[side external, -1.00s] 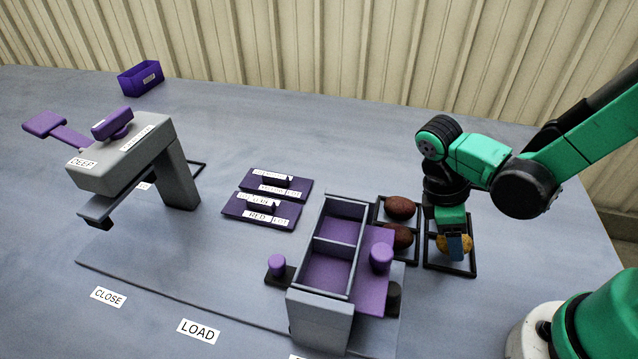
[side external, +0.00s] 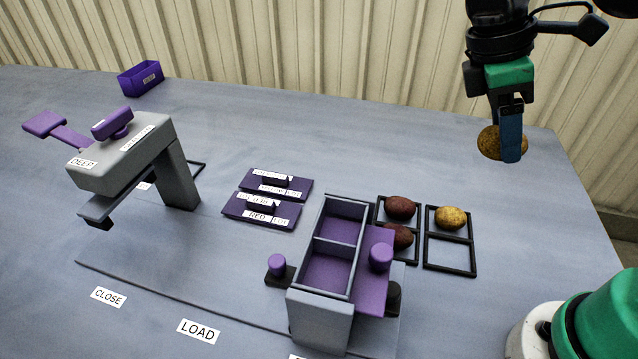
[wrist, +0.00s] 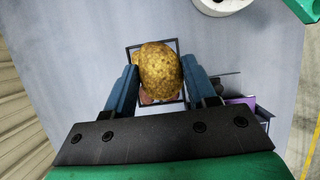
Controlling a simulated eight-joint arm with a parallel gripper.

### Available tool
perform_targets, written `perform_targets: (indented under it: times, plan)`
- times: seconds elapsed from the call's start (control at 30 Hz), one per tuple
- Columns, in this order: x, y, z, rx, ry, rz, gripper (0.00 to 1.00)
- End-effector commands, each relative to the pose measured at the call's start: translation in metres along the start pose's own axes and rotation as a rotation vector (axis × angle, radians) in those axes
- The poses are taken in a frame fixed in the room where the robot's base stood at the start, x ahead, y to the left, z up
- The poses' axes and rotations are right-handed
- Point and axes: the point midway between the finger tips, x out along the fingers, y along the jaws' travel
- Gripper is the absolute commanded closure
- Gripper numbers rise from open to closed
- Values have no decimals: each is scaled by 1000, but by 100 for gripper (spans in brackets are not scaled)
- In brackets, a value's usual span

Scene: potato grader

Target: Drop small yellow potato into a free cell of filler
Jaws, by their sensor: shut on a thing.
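My gripper (side external: 511,130) is shut on a yellow-brown potato (side external: 491,142) and holds it high above the table at the upper right. In the wrist view the potato (wrist: 159,72) sits between the two blue fingers. Another yellow potato (side external: 450,217) lies in the back cell of the right-hand black frame (side external: 450,271), whose front cell is empty. The filler (side external: 320,312) is a grey box with two purple-floored cells, a back cell (side external: 340,228) and a front cell (side external: 327,271). Both look empty. My gripper is well above and to the right of it.
Two red-brown potatoes (side external: 400,208) lie in a second black frame beside the filler. Purple knobs (side external: 381,257) stand at the filler's sides. Purple plates (side external: 262,210), a grey press (side external: 130,165) and a purple bin (side external: 140,78) are further left. The table behind the filler is clear.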

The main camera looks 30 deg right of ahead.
Motion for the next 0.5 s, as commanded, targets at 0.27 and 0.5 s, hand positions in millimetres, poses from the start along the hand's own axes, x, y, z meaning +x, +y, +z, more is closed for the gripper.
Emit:
perform_targets:
  times: [0.27,0.5]
  plan:
    - [-23,-20,-42,-386,21,154,100]
    - [-45,-79,-109,-1009,24,409,100]
